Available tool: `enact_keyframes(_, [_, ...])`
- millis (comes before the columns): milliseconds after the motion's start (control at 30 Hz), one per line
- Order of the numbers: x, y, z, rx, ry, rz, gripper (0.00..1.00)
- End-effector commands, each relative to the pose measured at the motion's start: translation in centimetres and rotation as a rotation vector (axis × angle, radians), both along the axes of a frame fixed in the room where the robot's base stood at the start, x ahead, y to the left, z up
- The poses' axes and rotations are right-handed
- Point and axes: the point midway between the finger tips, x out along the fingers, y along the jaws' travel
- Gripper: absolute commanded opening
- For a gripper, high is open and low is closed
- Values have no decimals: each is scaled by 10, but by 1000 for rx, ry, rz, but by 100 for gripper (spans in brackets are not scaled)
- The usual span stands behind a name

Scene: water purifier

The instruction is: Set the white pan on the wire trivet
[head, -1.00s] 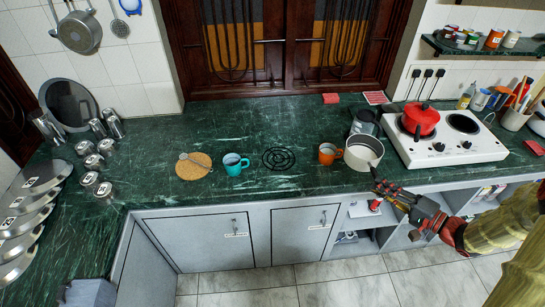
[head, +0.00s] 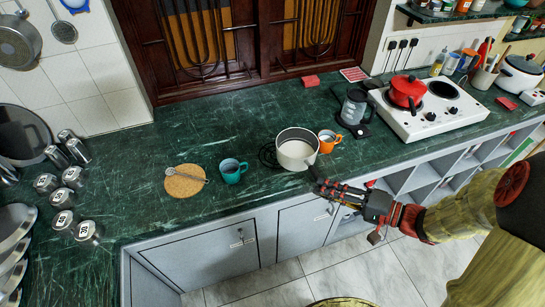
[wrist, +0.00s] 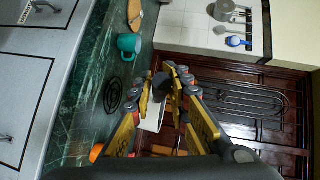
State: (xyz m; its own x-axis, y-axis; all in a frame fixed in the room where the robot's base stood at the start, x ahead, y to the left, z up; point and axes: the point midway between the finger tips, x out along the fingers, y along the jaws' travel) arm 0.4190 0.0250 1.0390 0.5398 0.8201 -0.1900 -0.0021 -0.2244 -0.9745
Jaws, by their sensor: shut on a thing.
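The white pan (head: 295,157) is held by its dark handle in my gripper (head: 318,184). It is upright or nearly so, just left of the orange mug. The black wire trivet (head: 267,155) lies flat on the counter, and the pan hides its right part in the head view. In the wrist view the trivet (wrist: 113,95) shows beside the pan (wrist: 153,118), and the fingers of my gripper (wrist: 170,80) close around the handle. The pan appears to be above the counter, but its exact height is hard to tell.
An orange mug (head: 328,142) stands close right of the pan. A teal mug (head: 232,171) stands left of the trivet, beyond it a cork mat (head: 184,186) with a strainer. A kettle (head: 354,108) and a stove (head: 425,125) with a red pot are to the right.

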Motion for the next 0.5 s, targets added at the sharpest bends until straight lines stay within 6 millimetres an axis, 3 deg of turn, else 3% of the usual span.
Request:
enact_keyframes(167, [22,12,-12,-4,-2,2,0])
enact_keyframes(500, [86,42,-48,-3,0,1,0])
